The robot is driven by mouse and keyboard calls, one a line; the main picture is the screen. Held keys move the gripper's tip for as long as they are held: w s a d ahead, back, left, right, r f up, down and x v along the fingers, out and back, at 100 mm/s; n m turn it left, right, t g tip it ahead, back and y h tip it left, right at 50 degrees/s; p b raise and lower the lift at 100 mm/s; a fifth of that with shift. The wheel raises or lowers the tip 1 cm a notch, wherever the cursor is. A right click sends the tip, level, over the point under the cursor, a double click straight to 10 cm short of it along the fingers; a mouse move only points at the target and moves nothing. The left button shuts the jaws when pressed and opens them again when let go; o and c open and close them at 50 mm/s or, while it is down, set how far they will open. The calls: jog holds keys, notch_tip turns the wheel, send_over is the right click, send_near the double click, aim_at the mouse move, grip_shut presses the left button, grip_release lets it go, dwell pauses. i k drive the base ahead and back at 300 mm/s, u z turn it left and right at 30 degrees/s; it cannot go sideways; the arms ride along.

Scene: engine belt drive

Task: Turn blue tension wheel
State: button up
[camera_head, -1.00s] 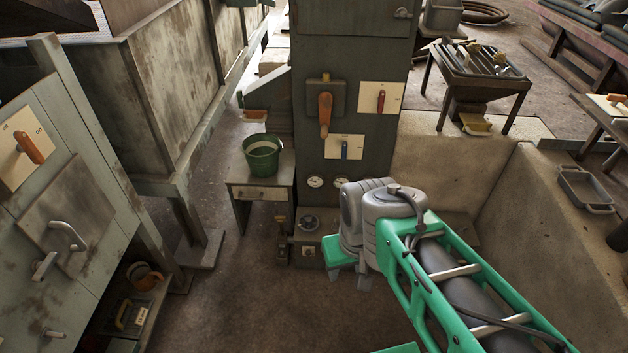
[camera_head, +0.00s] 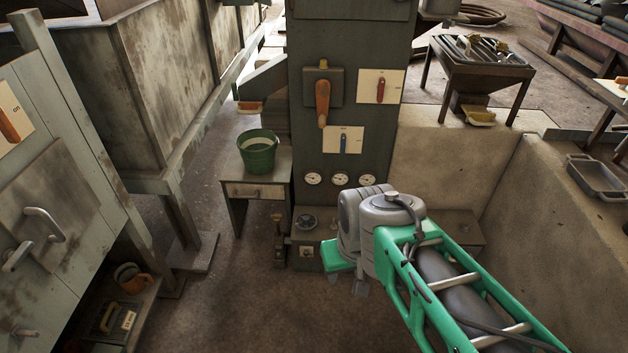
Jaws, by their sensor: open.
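No blue wheel can be made out in this view. My gripper (camera_head: 347,283) shows partly below the grey wrist joints of my green arm. Its short grey fingers stand apart and point down, with nothing seen between them. It is in front of the cabinet's lower part in the picture, and I cannot tell its exact distance. My arm hides part of the cabinet's base.
The cabinet carries an orange lever (camera_head: 322,101), a red lever (camera_head: 380,89) and a row of gauges (camera_head: 340,178). A green bucket (camera_head: 258,152) stands on a small table (camera_head: 240,190) to its left. A concrete wall (camera_head: 555,210) bounds the right. Open floor (camera_head: 225,310) lies front left.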

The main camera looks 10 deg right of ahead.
aim_at(305, 218)
jog(key=u, duration=0.5)
jog(key=k, duration=0.6)
jog(key=u, duration=0.75)
jog(key=i, duration=0.75)
jog(key=z, duration=0.85)
jog(key=i, duration=0.9)
jog(key=z, duration=0.9)
